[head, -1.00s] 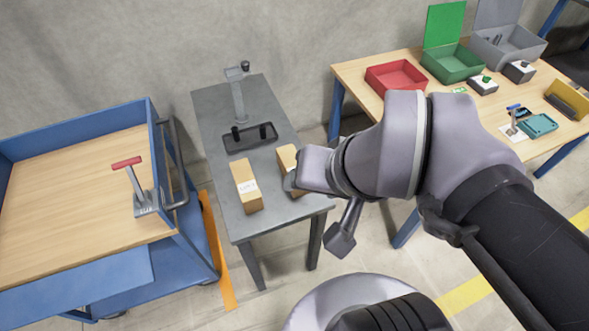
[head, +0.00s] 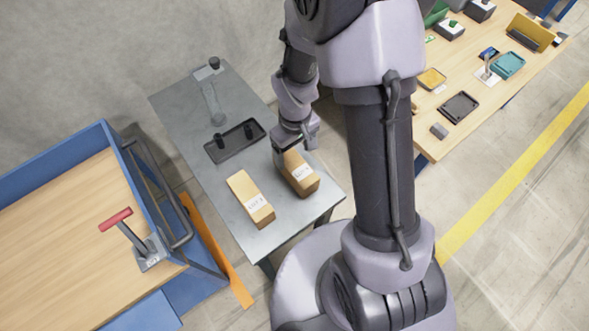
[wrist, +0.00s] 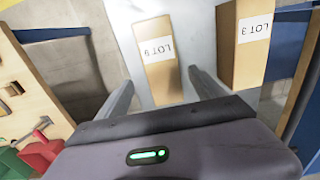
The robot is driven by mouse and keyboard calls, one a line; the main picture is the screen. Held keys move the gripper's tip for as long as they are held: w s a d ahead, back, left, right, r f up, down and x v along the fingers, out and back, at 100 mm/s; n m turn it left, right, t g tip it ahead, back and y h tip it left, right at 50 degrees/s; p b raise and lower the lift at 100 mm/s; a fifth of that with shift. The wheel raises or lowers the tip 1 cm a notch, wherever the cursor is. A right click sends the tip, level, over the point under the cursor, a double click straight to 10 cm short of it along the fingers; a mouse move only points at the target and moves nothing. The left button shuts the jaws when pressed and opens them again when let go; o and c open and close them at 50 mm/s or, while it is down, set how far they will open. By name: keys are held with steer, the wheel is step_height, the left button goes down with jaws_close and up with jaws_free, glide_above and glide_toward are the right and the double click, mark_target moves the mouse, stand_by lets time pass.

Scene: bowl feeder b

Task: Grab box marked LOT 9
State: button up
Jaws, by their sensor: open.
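The box marked LOT 9 (head: 302,178) is a tan carton with a white label, lying on the grey table (head: 225,172). In the wrist view the LOT 9 box (wrist: 163,80) lies between my fingers, its label upside down at the far end. My gripper (head: 287,150) is open above the back end of this box; in the wrist view my gripper (wrist: 161,82) has a finger to each side of it. I cannot tell how far down the fingers reach. A similar box marked LOT 3 (head: 250,200) lies to its left; it shows at right in the wrist view (wrist: 245,45).
A black tray (head: 228,148) and a post stand (head: 211,95) are behind the boxes. A blue-sided cart (head: 60,210) with a red-handled tool (head: 125,228) stands at left. A wooden bench (head: 470,95) with small items is at right.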

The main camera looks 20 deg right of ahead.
mark_target(295, 164)
steer(key=f+b, duration=0.1)
steer(key=f, duration=0.1)
steer(key=f+b, duration=0.1)
steer(key=f, duration=0.1)
steer(key=s+f+b, duration=0.1)
steer(key=f, duration=0.1)
steer(key=shift+a, duration=0.1)
steer(key=shift+r, duration=0.15)
jaws_close()
